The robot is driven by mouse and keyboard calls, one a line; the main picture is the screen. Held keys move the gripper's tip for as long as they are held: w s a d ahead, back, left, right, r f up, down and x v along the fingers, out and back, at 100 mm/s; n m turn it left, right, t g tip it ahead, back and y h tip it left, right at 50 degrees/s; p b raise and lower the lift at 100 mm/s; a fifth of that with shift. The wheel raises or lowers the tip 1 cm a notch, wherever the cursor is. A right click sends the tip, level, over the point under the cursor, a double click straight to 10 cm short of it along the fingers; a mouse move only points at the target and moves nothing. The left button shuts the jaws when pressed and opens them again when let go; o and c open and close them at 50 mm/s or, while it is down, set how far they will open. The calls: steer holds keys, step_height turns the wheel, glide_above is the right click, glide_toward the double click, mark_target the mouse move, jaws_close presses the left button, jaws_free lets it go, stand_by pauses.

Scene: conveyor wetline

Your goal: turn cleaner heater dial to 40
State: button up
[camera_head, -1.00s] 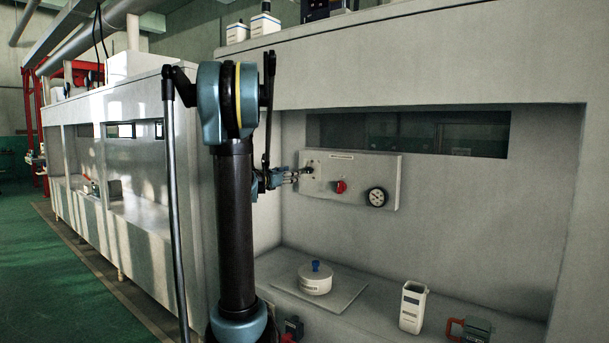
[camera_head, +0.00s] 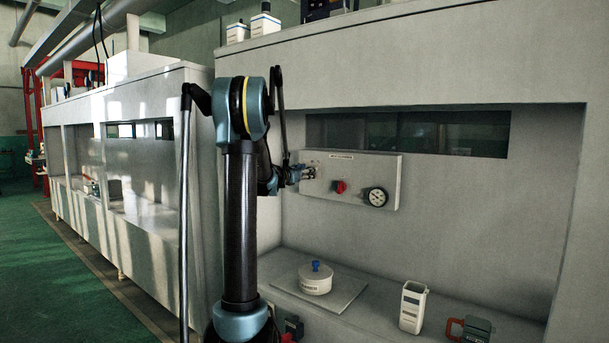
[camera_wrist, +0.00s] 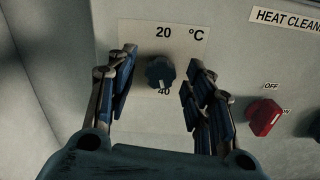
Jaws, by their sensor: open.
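My gripper (camera_wrist: 160,85) is open, one finger to the left of the dial and one to the right, with gaps on both sides. Part of the scale is hidden behind the knob and fingers; the dial's pointer is not clear. In the head view my gripper (camera_head: 306,173) is at the left end of the control panel (camera_head: 365,165), where it covers the dial.
A red OFF/ON switch (camera_wrist: 264,117) sits right of the dial, and a round gauge (camera_head: 376,197) is further right. Below, a lidded pot (camera_head: 315,279), a white container (camera_head: 413,306) and a dark device with a red handle (camera_head: 472,329) stand on the ledge.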

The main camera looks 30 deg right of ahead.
steer(key=c, duration=1.1)
steer(key=shift+m, duration=0.4)
steer(key=o, duration=1.1)
steer(key=v, duration=1.2)
